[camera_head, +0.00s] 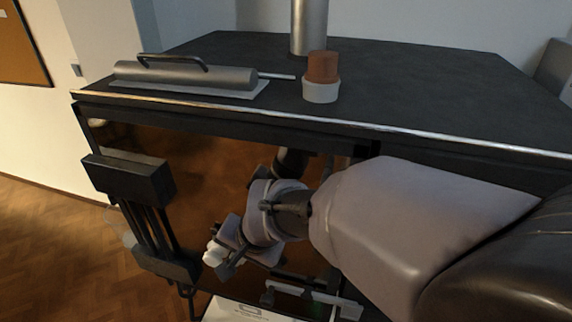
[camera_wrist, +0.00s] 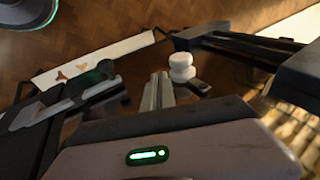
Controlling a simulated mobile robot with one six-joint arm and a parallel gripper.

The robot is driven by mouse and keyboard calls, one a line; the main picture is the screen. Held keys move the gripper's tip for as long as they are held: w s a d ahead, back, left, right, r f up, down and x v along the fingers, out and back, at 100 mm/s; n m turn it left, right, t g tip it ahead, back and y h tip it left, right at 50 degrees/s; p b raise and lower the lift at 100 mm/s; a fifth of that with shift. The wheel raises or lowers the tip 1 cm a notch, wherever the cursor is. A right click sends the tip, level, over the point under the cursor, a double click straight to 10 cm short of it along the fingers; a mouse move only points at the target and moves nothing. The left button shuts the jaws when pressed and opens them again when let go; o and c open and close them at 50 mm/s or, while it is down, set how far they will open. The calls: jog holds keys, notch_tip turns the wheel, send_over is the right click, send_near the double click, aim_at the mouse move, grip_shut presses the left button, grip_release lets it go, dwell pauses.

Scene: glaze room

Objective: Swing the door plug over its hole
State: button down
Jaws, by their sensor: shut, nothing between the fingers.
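A white rounded piece (camera_wrist: 182,67), made of two stacked knobs, looks like the door plug. In the wrist view it sits just beyond and right of my gripper's fingertips (camera_wrist: 158,88). In the head view the white piece (camera_head: 214,253) shows beside my gripper (camera_head: 228,262), low in front of the black-topped unit. My gripper is shut and empty. I cannot tell whether the fingers touch the white piece. The plug's hole cannot be made out in either view.
A black block with bars (camera_head: 130,179) stands left of my gripper. On the black top (camera_head: 420,90) are a grey cylinder with a handle (camera_head: 185,74), a terracotta piece in a white cup (camera_head: 320,92) and a metal pipe (camera_head: 309,28). Open wooden floor (camera_head: 50,250) lies left.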

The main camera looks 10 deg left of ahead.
jog(key=p+v, duration=0.5)
jog(key=v, duration=1.1)
jog(key=shift+f, duration=0.1)
